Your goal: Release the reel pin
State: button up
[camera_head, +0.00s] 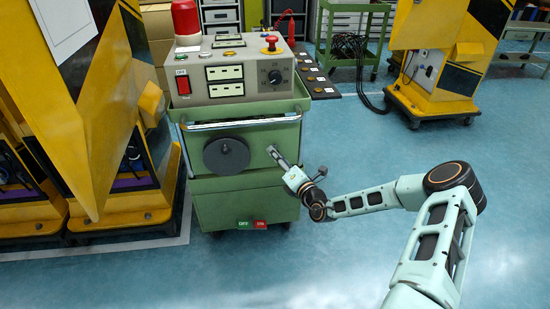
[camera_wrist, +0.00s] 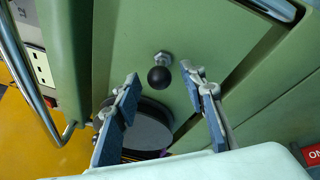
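The reel pin appears as a black ball knob on a short metal stem (camera_wrist: 159,77) fixed to the green cart panel in the wrist view. My gripper (camera_wrist: 160,74) is open, its two blue-padded fingers on either side of the knob in the picture with gaps to both. I cannot tell how far the fingertips are from it in depth. The dark round reel (camera_wrist: 143,133) lies partly behind the left finger. In the head view the reel (camera_head: 226,157) is on the cart's front, and my gripper (camera_head: 274,154) is just right of it; the knob is not discernible there.
The green cart (camera_head: 243,204) carries a grey control box (camera_head: 231,75) with a red beacon (camera_head: 186,20). A metal handle bar (camera_head: 241,122) crosses above the reel. Yellow machines (camera_head: 95,110) stand close on the left. Blue floor on the right is open.

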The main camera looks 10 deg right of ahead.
jog(key=shift+x, duration=0.95)
jog(key=shift+c, duration=0.2)
grip_shut()
